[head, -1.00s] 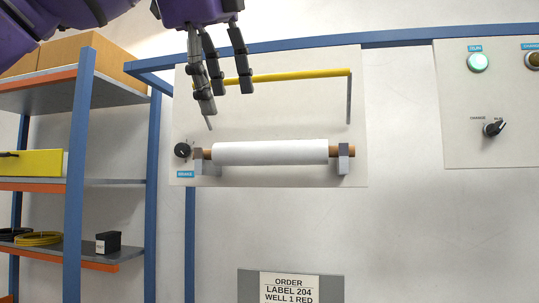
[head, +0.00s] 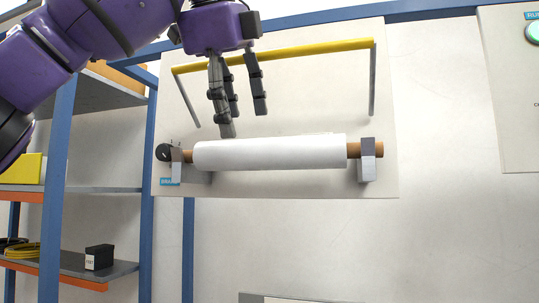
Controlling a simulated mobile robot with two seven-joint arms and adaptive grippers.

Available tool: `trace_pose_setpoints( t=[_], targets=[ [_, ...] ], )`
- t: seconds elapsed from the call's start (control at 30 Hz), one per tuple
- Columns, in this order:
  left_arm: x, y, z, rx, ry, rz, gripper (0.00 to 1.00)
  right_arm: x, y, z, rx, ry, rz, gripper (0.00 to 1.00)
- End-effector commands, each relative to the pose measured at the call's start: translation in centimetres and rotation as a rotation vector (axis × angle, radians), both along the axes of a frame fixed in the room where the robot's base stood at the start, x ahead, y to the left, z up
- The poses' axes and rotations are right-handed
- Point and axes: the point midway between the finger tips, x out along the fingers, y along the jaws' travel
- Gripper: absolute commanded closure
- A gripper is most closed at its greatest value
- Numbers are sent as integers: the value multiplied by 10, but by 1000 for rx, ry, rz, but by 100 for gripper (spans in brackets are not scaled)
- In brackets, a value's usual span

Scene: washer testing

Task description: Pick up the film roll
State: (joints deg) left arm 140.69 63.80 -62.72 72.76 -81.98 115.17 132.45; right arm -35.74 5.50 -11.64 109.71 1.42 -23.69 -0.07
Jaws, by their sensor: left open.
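The white film roll (head: 270,154) lies level on a brown core, whose ends rest in two grey brackets on a pale wall panel. The right bracket (head: 367,160) and the left bracket (head: 177,166) both show. My left gripper (head: 243,122) is above the left half of the roll, fingers pointing down and spread open, with nothing between them. One finger's tip appears close to the roll's upper edge; I cannot tell whether it touches. My right gripper is not in view.
A yellow bar (head: 300,52) on grey arms spans the panel above the roll, near my left fingers. A black knob (head: 163,152) sits left of the roll. A blue-framed shelf (head: 110,190) with a black box (head: 99,257) stands at the left.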

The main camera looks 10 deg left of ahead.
Motion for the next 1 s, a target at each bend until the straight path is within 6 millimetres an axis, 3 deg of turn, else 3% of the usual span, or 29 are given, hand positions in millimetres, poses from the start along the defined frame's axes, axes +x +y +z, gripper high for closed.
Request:
trace_pose_setpoints(
  t=[0.4,0.7,1.0],
  targets=[
    [31,3,-42,-1,0,2,37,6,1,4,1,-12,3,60],
    [34,2,-47,-2,-1,1,37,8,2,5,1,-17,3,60],
    [34,2,-47,-2,-1,1,75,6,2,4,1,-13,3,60]
  ],
)
